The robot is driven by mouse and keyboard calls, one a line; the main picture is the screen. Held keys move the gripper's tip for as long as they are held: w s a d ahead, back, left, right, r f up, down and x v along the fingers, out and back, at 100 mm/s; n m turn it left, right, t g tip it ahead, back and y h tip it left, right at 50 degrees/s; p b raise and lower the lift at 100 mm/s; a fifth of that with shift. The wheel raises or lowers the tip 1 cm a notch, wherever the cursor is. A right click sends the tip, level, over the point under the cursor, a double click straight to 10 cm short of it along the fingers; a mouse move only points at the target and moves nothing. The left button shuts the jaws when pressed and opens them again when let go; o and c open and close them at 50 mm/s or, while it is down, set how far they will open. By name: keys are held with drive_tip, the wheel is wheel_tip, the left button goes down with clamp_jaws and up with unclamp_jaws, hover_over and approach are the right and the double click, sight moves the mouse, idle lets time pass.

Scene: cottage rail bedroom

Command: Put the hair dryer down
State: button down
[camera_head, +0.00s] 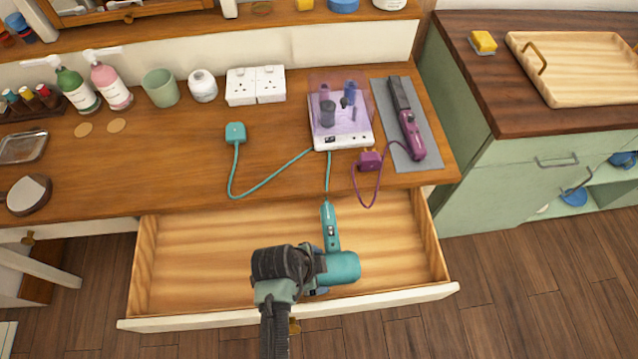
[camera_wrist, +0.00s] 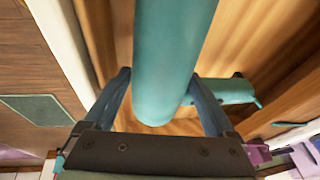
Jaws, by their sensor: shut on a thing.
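The teal hair dryer (camera_head: 342,266) is over or inside the open wooden drawer (camera_head: 205,255), its handle pointing toward the dresser. My gripper (camera_head: 316,277) is shut on its barrel from the near side. In the wrist view the barrel (camera_wrist: 172,50) passes between the two fingers of my gripper (camera_wrist: 160,85), and the handle sticks out to the right. I cannot tell whether the dryer touches the drawer floor. Its teal cord runs up over the dresser's front edge to a teal plug (camera_head: 235,133) lying on the dresser top.
The rest of the drawer looks empty. On the dresser top (camera_head: 185,185), a purple straightener (camera_head: 411,135) lies on a grey mat (camera_head: 427,130), beside a clear purple box (camera_head: 340,100) on a white base. White sockets (camera_head: 256,86) and bottles stand behind. The green cabinet (camera_head: 500,165) stands right.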

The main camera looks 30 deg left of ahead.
drive_tip(key=shift+r, duration=0.1)
drive_tip(key=shift+w+f+b, duration=0.1)
drive_tip(key=shift+f+b, duration=0.3)
drive_tip(key=shift+f, duration=0.25)
unclamp_jaws()
drive_tip(key=shift+r, duration=0.1)
